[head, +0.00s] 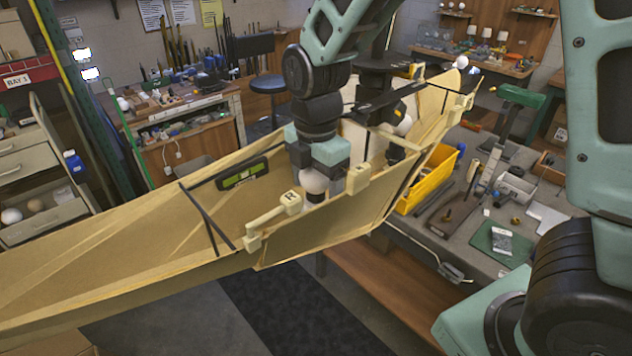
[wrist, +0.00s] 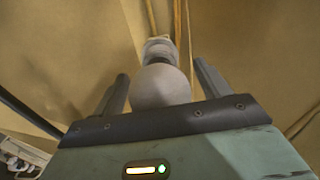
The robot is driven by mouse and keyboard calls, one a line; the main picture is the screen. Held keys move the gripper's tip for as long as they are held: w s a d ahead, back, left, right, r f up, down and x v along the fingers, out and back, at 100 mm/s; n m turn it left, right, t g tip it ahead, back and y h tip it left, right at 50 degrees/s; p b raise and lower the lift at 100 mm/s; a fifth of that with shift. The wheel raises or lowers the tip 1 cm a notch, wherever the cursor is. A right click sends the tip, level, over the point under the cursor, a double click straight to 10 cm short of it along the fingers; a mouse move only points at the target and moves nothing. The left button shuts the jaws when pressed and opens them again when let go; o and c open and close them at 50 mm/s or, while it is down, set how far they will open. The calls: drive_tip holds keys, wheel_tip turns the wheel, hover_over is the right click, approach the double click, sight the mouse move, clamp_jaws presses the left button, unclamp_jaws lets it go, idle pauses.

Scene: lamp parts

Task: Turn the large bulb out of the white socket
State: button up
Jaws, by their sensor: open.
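The large round white bulb (head: 314,182) is at my gripper (head: 318,176), by the near side of the tan boat-shaped frame. In the wrist view the bulb (wrist: 160,86) sits between the two dark fingers of my gripper (wrist: 160,82). The fingers are open, one on each side, with narrow gaps showing. A pale white socket (wrist: 158,48) shows just beyond the bulb, in line with it. The bulb appears seated in it, though the joint is partly hidden by the bulb. In the head view the socket is mostly hidden.
The tan frame (head: 130,250) has walls and clamps, one (head: 275,216) close to my gripper. A green level (head: 243,173) lies inside.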

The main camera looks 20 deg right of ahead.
drive_tip(key=c, duration=0.9)
drive_tip(key=o, duration=0.3)
drive_tip(key=c, duration=0.3)
drive_tip(key=n, duration=0.7)
drive_tip(key=shift+r+p, duration=0.1)
drive_tip(key=shift+p, duration=0.2)
drive_tip(key=n+p, duration=0.2)
drive_tip(key=n, duration=0.2)
drive_tip(key=shift+r+n+p, duration=0.1)
drive_tip(key=shift+n+p, duration=0.2)
drive_tip(key=shift+p, duration=0.1)
drive_tip(key=shift+n+p, duration=0.95)
drive_tip(key=shift+n, duration=0.05)
